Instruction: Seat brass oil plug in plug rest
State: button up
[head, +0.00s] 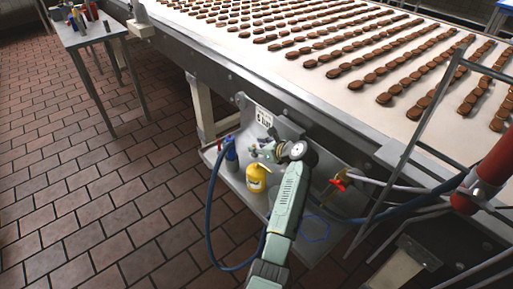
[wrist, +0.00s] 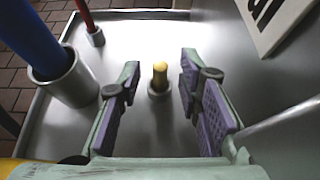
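The brass oil plug (wrist: 160,73) stands upright in a small round grey plug rest (wrist: 158,92) on the metal shelf, as the wrist view shows. My gripper (wrist: 160,68) is open, with one purple-padded finger on each side of the plug. A gap shows between the plug and both fingers, so neither touches it in this view. In the head view my gripper (head: 257,149) is over the shelf under the conveyor's edge. The plug is too small there to make out clearly.
A blue-handled thing (wrist: 34,38) in a grey cup (wrist: 71,84) and a red rod (wrist: 86,17) stand left of my gripper. A yellow oil can (head: 257,179) stands on the shelf (head: 236,184). A signed metal wall (wrist: 265,75) is close on the right.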

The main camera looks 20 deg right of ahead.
jog(key=b+v, duration=0.1)
jog(key=v, duration=0.5)
jog(key=shift+s, duration=0.1)
